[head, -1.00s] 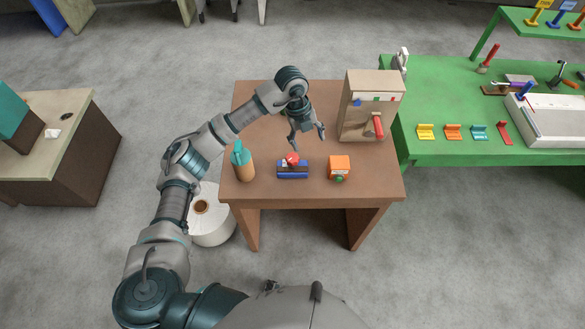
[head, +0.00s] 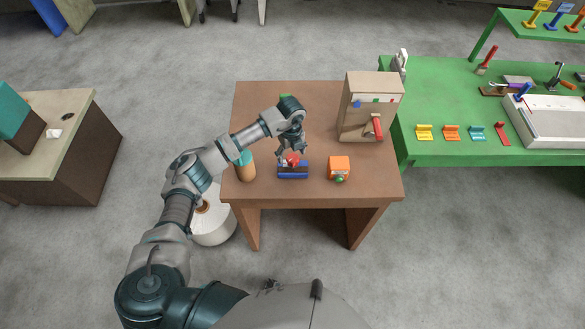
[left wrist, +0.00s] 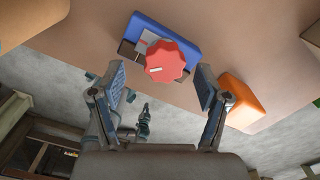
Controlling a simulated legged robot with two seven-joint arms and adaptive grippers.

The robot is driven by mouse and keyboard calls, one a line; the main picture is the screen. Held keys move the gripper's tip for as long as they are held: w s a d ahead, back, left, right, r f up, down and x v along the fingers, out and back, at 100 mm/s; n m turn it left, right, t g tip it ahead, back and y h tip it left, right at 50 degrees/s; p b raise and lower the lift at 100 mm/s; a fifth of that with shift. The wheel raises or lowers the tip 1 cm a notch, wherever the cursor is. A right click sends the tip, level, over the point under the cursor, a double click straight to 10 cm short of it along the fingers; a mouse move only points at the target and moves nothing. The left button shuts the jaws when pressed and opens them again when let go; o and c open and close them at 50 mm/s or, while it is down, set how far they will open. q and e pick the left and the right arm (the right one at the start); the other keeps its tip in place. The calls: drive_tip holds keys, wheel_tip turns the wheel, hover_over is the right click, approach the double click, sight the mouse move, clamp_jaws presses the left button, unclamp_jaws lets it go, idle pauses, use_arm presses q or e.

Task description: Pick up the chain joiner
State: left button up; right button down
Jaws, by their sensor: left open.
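A blue device with a round red knob on top (head: 293,172) sits near the front middle of the brown table (head: 330,110); I take it to be the chain joiner, though no label shows. In the left wrist view the red knob (left wrist: 165,62) has a white mark and stands on the blue body (left wrist: 180,32). My left gripper (head: 291,154) is open just above and behind the device. In the left wrist view the open fingers (left wrist: 160,85) stand on either side of the knob, with gaps to it. My right gripper is not in view.
An orange box with a green knob (head: 339,167) stands to the right of the blue device. A bottle (head: 246,170) stands to the left, partly behind my arm. A tan cabinet with a red handle (head: 367,108) stands at the back right. A green table (head: 450,95) stands beyond.

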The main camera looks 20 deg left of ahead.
sight(293, 158)
use_arm(q)
drive_tip(key=f, duration=0.2)
drive_tip(key=d+f, duration=0.1)
drive_tip(key=f, duration=0.1)
drive_tip(key=shift+a, duration=0.1)
drive_tip(key=c, duration=1.4)
